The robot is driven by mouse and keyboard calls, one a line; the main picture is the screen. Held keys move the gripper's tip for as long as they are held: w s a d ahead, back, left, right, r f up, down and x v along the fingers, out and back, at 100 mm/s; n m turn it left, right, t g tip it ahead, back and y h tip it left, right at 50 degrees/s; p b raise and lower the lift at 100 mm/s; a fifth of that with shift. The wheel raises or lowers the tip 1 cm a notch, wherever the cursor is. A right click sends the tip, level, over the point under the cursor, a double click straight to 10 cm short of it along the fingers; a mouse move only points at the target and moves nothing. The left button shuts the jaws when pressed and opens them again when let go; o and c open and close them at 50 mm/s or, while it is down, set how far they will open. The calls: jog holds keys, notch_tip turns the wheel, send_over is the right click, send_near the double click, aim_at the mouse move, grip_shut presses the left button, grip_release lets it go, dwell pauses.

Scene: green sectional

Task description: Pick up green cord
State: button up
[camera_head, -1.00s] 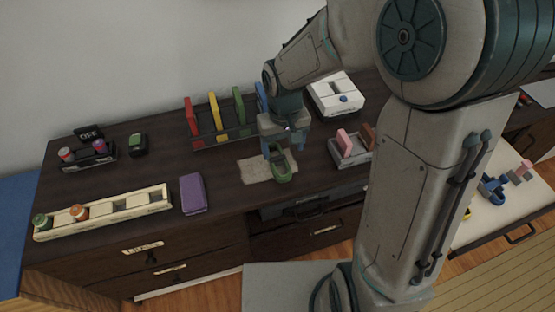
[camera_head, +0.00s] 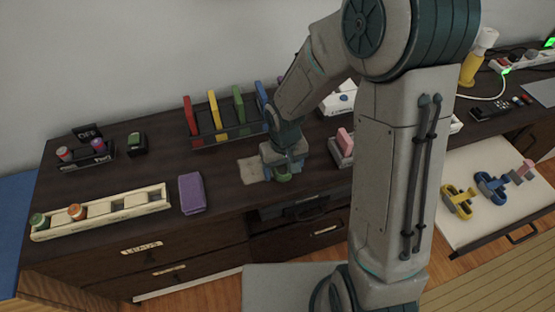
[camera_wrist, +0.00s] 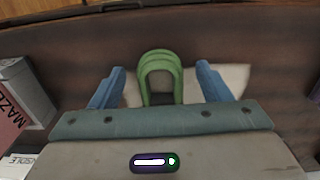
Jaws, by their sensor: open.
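The green cord (camera_wrist: 160,66) shows in the wrist view as a bent green loop with a dark band at its lower end. It lies over a pale mat (camera_wrist: 225,76) on the dark desk top. The blue fingers of my gripper (camera_wrist: 161,90) stand open, one on each side of it and apart from it. In the head view my gripper (camera_head: 284,176) is low over the desk's front part. It hides most of the green cord (camera_head: 283,178) there. The bare left part of the pale mat (camera_head: 249,170) shows beside it.
A purple block (camera_head: 192,193) and a cream tray with jars (camera_head: 120,207) are to the left. A rack of coloured slabs (camera_head: 222,136) stands behind. A small tray with a pink block (camera_head: 343,160) is close on the right. An open drawer (camera_head: 473,216) holds yellow and blue cords.

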jog(key=c, duration=1.1)
jog(key=shift+r, duration=0.1)
